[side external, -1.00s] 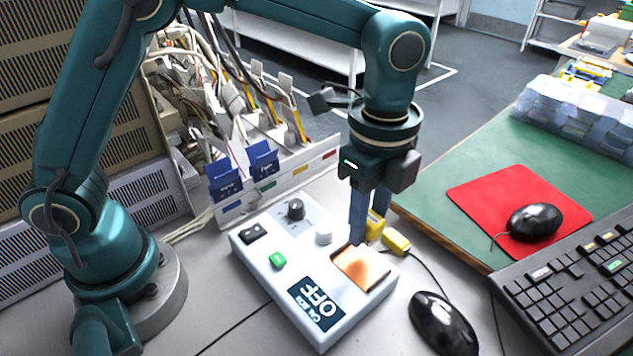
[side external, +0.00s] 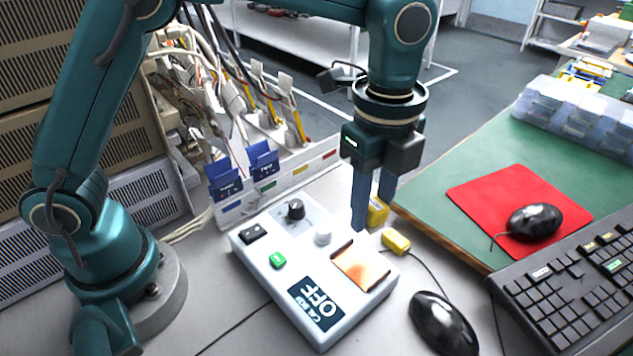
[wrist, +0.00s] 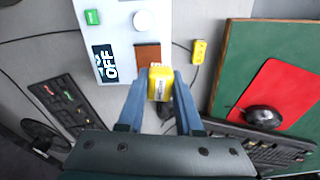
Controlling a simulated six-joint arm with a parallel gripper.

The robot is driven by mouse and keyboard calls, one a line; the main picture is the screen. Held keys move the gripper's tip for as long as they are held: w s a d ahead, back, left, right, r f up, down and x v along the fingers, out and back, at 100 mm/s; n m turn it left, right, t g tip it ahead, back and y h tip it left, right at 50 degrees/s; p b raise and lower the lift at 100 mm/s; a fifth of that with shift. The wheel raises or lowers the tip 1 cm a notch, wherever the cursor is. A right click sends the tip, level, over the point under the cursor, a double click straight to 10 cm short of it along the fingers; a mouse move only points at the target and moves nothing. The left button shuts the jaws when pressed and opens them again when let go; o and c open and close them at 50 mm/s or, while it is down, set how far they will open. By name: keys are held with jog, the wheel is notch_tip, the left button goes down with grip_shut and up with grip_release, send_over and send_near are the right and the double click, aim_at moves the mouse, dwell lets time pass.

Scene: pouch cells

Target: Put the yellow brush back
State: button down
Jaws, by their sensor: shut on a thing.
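The yellow brush (side external: 377,213) shows as a small yellow block, partly hidden behind a finger in the side view. In the wrist view the brush (wrist: 160,82) sits between both fingertips, with a pale label on its near face. My gripper (side external: 372,212) is shut on it and points down, just beyond the far right edge of the white box (side external: 262,262). In the wrist view my gripper (wrist: 159,88) has the brush close to the box's orange-brown pad (wrist: 147,57). The brush's underside is hidden.
A yellow cabled piece (side external: 396,242) lies beside the box, right of my gripper. The box display reads OFF. A white rack (side external: 290,181) with blue pouches (side external: 263,160) stands behind. A black mouse (side external: 443,322) is in front; a keyboard (side external: 570,290) and red mat (side external: 490,190) are right.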

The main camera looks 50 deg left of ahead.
jog(key=w+a, duration=0.6)
jog(key=n, duration=0.1)
send_over(334, 194)
notch_tip(334, 194, down, 7)
jog(key=shift+r, duration=0.15)
jog(key=shift+f, duration=2.15)
jog(key=shift+f, duration=0.1)
jog(key=c, duration=0.6)
grip_release()
